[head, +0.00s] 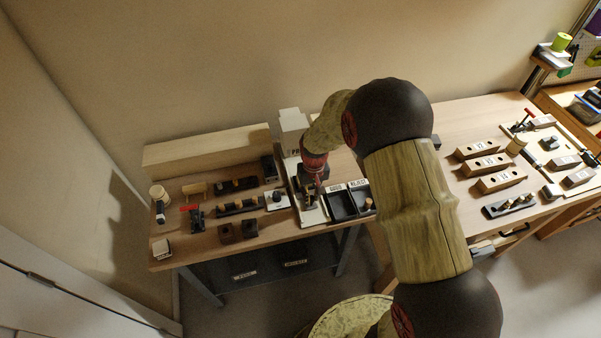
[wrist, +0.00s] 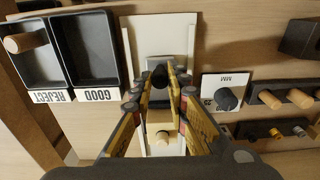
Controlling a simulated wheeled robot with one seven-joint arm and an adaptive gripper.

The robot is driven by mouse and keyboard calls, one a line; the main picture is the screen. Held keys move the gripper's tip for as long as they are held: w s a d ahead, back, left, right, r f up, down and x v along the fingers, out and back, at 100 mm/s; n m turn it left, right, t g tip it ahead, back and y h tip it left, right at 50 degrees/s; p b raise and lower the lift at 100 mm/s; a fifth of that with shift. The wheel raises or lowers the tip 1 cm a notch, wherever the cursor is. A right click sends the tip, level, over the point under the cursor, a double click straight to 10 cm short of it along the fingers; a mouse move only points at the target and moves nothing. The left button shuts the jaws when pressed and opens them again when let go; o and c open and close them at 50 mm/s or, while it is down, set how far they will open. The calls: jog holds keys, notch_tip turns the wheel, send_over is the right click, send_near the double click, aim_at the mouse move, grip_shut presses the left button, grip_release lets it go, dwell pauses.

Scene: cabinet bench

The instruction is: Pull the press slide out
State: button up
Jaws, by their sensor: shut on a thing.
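The press (head: 293,127) is a pale block at the back of the bench with a white base plate (wrist: 187,38). The slide's dark knob (wrist: 160,75) stands between my fingertips in the wrist view. My gripper (head: 313,183) reaches down over the press base; in the wrist view its yellow-padded fingers (wrist: 161,84) are shut on the knob. A light wooden block with a round peg (wrist: 162,137) shows between the fingers, nearer the palm. The slide body is mostly hidden by the fingers, and my arm covers part of the press in the head view.
Two dark trays labelled GOOD (wrist: 91,48) and REJECT (wrist: 33,58) sit beside the press; REJECT holds a wooden peg (wrist: 25,42). On the other side are a white gauge plate with a dark knob (wrist: 227,99) and a peg rack (wrist: 285,97). Several wooden blocks (head: 483,163) lie further right.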

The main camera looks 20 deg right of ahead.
jog(key=shift+s, duration=0.15)
jog(key=shift+s+p, duration=0.6)
jog(key=shift+s, duration=1.1)
jog(key=shift+s, duration=0.75)
jog(key=o, duration=0.7)
jog(key=shift+o, duration=0.6)
